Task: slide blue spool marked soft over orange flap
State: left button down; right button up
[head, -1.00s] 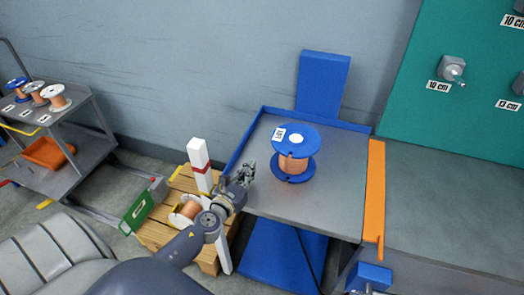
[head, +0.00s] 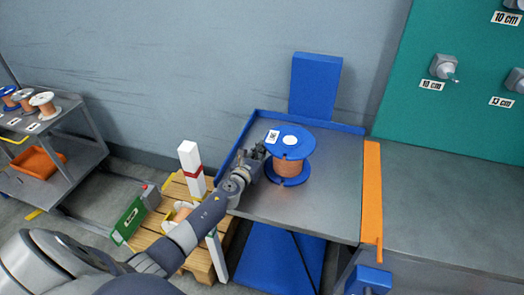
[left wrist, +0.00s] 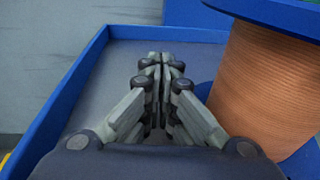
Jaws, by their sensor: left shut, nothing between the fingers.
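The blue spool (head: 291,145) with copper-coloured winding stands upright on the grey metal lift table (head: 320,205). A white label is on its top flange; its text is too small to read. My left gripper (head: 258,152) is shut and empty at the spool's left side. In the left wrist view, the closed fingers (left wrist: 161,65) point ahead over the table, and the spool (left wrist: 270,75) stands close to their right. I cannot tell if they touch. The orange flap (head: 372,195) lies along the table's right edge, bridging to the grey bench. My right gripper is not in view.
A blue rim (left wrist: 75,85) borders the lift table at the left and back. The grey bench (head: 445,215) right of the flap is clear. A teal board (head: 470,90) with pegs stands behind it. A pallet (head: 165,225) and a cart with spools (head: 50,140) are at left.

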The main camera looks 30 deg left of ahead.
aim_at(308, 165)
pick_arm(q)
jog(key=shift+w, duration=0.45)
jog(key=shift+w+d, duration=0.1)
jog(key=shift+d, duration=0.1)
jog(key=shift+w+d, duration=0.25)
jog(key=shift+d, duration=0.9)
jog(key=shift+w+d, duration=0.25)
jog(key=shift+d, duration=0.85)
jog(key=shift+w+d+p, duration=0.15)
jog(key=shift+w+d, duration=0.05)
jog(key=shift+d, duration=0.55)
jog(key=shift+w+d+p, duration=0.15)
jog(key=shift+d, duration=0.6)
jog(key=shift+w+d, duration=0.2)
jog(key=shift+d, duration=0.65)
jog(key=shift+w+d, duration=0.25)
jog(key=shift+d, duration=0.75)
jog(key=shift+w+d, duration=0.25)
jog(key=shift+d, duration=0.8)
jog(key=shift+w+d, duration=0.25)
jog(key=shift+d, duration=0.75)
jog(key=shift+d, duration=0.1)
